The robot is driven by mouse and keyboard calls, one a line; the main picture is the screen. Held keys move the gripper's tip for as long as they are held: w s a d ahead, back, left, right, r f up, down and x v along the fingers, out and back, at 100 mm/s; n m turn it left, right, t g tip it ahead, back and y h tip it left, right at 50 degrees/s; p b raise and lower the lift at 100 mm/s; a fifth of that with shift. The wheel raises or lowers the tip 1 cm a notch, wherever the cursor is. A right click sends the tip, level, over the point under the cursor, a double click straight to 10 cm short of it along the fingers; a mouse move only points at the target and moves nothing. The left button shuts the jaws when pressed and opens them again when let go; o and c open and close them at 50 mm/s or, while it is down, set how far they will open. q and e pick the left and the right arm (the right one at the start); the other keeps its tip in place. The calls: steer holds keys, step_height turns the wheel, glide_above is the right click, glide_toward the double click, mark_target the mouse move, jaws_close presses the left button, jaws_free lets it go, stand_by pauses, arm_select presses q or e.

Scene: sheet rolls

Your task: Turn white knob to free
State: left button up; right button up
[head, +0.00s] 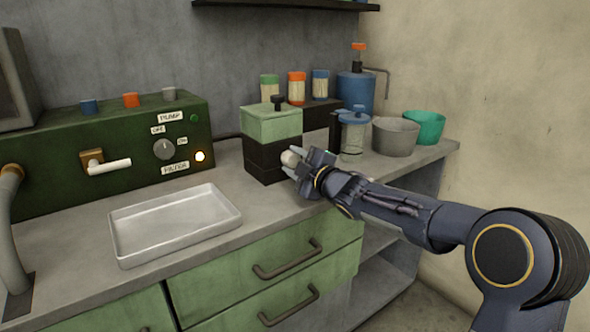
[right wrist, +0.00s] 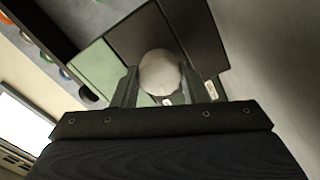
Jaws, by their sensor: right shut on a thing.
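The white knob (head: 290,158) is on the front right side of a box with a green upper part (head: 271,124) and a dark lower part (head: 264,160), standing on the counter. My right gripper (head: 294,162) is shut on the knob. In the right wrist view the round white knob (right wrist: 160,73) sits between the two fingers, with a small label (right wrist: 211,90) on the dark box beside it. The knob's pointer and the label's words cannot be read. My left gripper is not in view.
An empty metal tray (head: 174,222) lies left of the box. A green control panel (head: 60,150) stands behind it. A glass press (head: 353,135), a grey bucket (head: 395,137) and a teal bucket (head: 425,126) stand to the right. Jars and a blue canister (head: 355,92) stand behind.

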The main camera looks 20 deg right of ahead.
steer(key=n+b, duration=0.1)
steer(key=n, duration=0.1)
steer(key=n+b, duration=0.1)
steer(key=n, duration=0.1)
steer(key=shift+f+n, duration=0.2)
steer(key=shift+n, duration=0.1)
steer(key=n+b, duration=0.2)
steer(key=n, duration=0.2)
steer(key=shift+n, duration=0.3)
steer(key=n+b, duration=0.2)
steer(key=n, duration=0.2)
steer(key=shift+n, duration=0.3)
steer(key=shift+n+b, duration=0.8)
steer(key=shift+n, duration=1.3)
steer(key=o, duration=1)
steer(key=shift+c, duration=0.2)
